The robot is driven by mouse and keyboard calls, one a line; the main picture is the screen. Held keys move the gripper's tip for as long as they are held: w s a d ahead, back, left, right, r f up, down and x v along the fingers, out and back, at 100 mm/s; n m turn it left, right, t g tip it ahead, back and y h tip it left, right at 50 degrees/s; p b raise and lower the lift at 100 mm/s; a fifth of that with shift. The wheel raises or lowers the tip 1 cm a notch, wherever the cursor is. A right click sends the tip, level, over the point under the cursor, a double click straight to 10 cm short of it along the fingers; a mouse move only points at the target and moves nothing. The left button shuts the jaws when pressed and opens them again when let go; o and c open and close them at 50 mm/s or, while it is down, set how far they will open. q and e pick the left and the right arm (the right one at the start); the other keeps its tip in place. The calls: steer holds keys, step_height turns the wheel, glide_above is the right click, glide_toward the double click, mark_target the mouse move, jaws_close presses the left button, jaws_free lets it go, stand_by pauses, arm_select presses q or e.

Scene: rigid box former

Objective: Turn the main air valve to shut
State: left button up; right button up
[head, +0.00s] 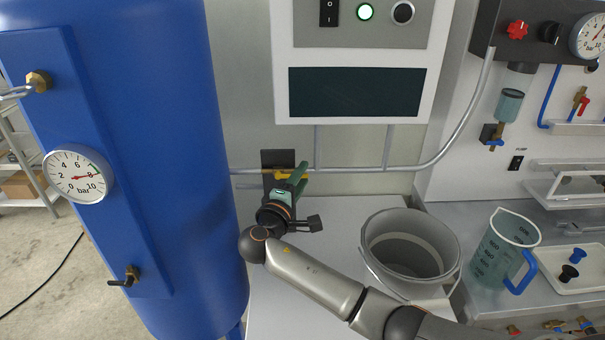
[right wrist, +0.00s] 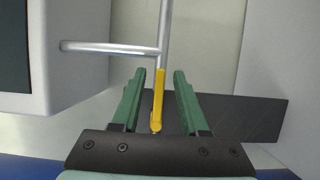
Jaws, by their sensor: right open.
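The main air valve's yellow lever (right wrist: 158,95) lies in line with the grey pipe (right wrist: 165,30) in the right wrist view. The lever stands between the two green fingers of my right gripper (right wrist: 158,88), with a gap on both sides. In the head view the right gripper (head: 296,180) is in front of the pipe, below the control panel. It partly hides the yellow lever (head: 282,176) and the dark plate (head: 277,157) behind it. The right gripper is open and holds nothing. My left gripper is not in view.
A blue tank (head: 165,170) with a pressure gauge (head: 77,174) stands at the left. The control panel (head: 357,60) hangs above the pipe. A grey bucket (head: 411,232) and a measuring jug (head: 502,250) stand to the right of my right gripper.

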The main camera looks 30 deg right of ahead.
steer(key=shift+w+d, duration=0.35)
steer(key=shift+d, duration=0.05)
jaws_close()
steer(key=shift+a+f, duration=0.1)
stand_by(1.2)
